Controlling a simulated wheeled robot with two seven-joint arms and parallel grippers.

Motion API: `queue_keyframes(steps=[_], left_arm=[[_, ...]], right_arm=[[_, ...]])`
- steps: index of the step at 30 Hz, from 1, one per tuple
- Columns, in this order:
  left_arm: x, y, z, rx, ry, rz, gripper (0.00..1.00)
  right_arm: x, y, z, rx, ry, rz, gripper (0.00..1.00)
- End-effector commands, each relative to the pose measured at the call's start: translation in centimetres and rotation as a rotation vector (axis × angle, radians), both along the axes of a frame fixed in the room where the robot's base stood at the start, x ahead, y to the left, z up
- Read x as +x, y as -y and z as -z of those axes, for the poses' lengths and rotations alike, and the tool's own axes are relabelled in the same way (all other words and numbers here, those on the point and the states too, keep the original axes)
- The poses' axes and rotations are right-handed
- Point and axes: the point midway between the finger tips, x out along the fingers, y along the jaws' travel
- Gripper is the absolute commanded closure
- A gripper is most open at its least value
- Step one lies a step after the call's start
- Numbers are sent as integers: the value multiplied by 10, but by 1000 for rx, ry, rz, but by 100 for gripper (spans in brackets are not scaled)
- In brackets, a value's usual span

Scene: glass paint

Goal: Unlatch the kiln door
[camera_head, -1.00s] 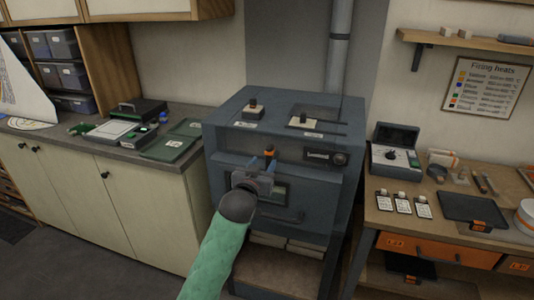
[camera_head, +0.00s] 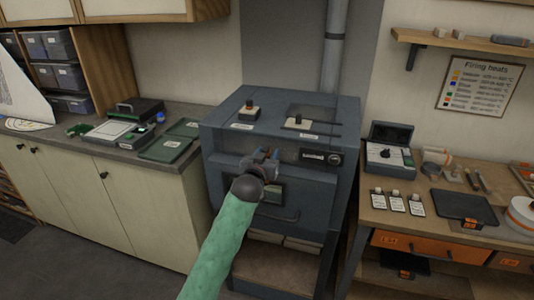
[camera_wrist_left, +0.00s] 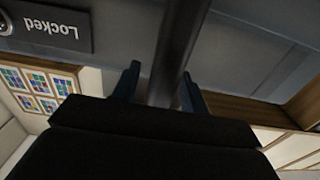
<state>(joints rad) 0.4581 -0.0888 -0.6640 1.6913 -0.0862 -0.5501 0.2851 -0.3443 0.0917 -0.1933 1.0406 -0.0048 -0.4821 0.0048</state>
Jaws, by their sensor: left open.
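The blue-grey kiln (camera_head: 222,150) stands in the middle of the head view. Its front has a small window, a door handle (camera_head: 280,216) and a label plate (camera_head: 313,156) beside a round knob (camera_head: 336,159). In the left wrist view the plate (camera_wrist_left: 48,28) reads "Locked", upside down. My left gripper (camera_head: 266,154) is at the upper front of the kiln, with its blue fingers open. In the left wrist view a dark round bar (camera_wrist_left: 170,55) runs between the open fingers (camera_wrist_left: 160,88); contact cannot be told. My wrist hides part of the door.
A workbench (camera_head: 385,220) with cards, a black tray (camera_head: 463,204) and an open case is on the right.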

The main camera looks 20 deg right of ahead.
Motion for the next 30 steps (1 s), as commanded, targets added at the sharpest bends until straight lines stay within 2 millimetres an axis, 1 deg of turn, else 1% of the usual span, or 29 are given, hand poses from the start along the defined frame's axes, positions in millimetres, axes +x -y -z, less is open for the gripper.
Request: queue_keyframes(steps=[4,5,9,11,22,30], left_arm=[[0,0,0,0,0,0,56],[0,0,0,0,0,0,60],[0,0,0,0,0,0,88],[0,0,0,0,0,0,100],[-1,1,0,25,17,0,100],[-4,6,0,148,100,1,100]], right_arm=[[0,0,0,0,0,0,64],[0,0,0,0,0,0,64],[0,1,0,-1,0,0,64],[1,2,0,-2,0,0,64],[2,2,0,-2,0,0,64],[8,-2,-4,1,3,1,64]])
